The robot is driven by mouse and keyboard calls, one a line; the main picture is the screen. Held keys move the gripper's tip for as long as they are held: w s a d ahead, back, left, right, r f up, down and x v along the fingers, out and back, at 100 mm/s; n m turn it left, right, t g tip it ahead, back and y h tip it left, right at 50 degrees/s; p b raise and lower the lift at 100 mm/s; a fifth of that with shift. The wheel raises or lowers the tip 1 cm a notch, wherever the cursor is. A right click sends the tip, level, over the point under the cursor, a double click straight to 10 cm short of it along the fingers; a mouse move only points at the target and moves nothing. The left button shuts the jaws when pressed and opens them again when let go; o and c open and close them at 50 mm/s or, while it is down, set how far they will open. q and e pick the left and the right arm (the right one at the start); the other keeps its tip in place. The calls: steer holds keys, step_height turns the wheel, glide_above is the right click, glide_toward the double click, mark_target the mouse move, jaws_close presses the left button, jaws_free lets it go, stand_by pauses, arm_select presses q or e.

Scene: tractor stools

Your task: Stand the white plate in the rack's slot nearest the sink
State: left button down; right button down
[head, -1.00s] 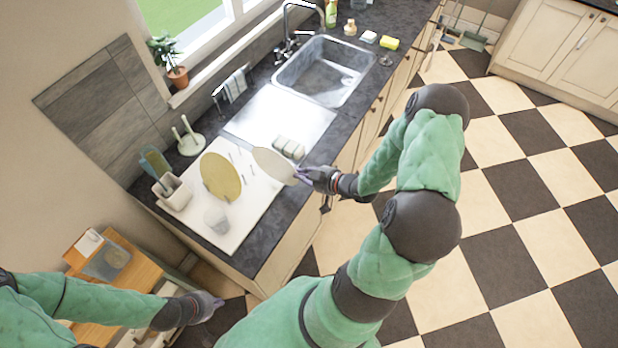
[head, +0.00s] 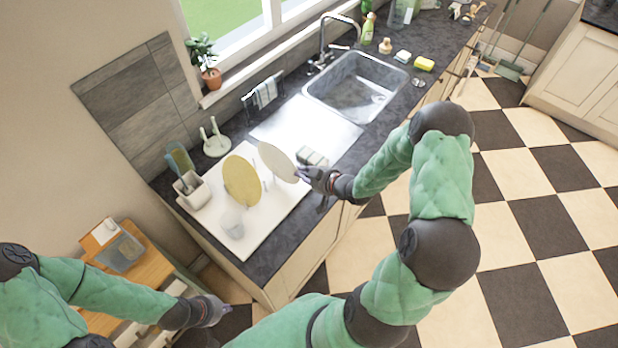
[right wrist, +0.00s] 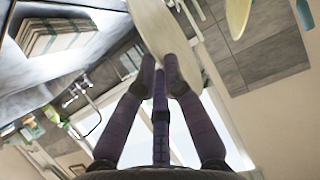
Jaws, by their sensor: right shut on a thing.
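The white plate (head: 277,163) is held by its edge in my right gripper (head: 304,174), in a steep, near-upright pose over the sink side of the white rack (head: 258,222). In the right wrist view, my right gripper (right wrist: 160,72) is shut on the rim of the white plate (right wrist: 158,32). A yellow plate (head: 241,181) stands upright in the rack, left of the white plate. Thin pegs show between the two plates. I cannot tell whether the white plate's lower edge touches the rack. My left gripper (head: 216,309) is low at the left, away from the rack; its fingers are unclear.
The sink (head: 355,88) and its drainboard (head: 305,128) lie beyond the rack.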

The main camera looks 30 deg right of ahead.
mark_target(288, 166)
steer(key=shift+w+a+b, duration=0.35)
steer(key=shift+w, duration=0.7)
steer(key=shift+w+a+b, duration=0.35)
steer(key=shift+w, duration=0.65)
steer(key=shift+w+a+b, duration=0.35)
steer(key=shift+w, duration=0.7)
steer(key=shift+f+b, duration=0.5)
steer(key=shift+f+b, duration=0.45)
steer(key=c, duration=1.3)
jaws_free()
steer(key=shift+o, duration=0.2)
steer(key=shift+s+r, duration=0.15)
steer(key=shift+w+r+p+v, duration=0.1)
steer(key=shift+r+p+v, duration=0.1)
steer(key=shift+p+v, duration=0.95)
steer(key=shift+w+r+p+v, duration=0.15)
steer(key=shift+p+v, duration=0.45)
steer(key=shift+v, duration=1.05)
steer(key=shift+w+r+p+v, duration=0.1)
steer(key=shift+r+p+v, duration=0.1)
steer(key=shift+p+v, duration=0.9)
steer(key=shift+s+d+r, duration=0.1)
steer(key=shift+s+r, duration=0.05)
steer(key=shift+s, duration=0.25)
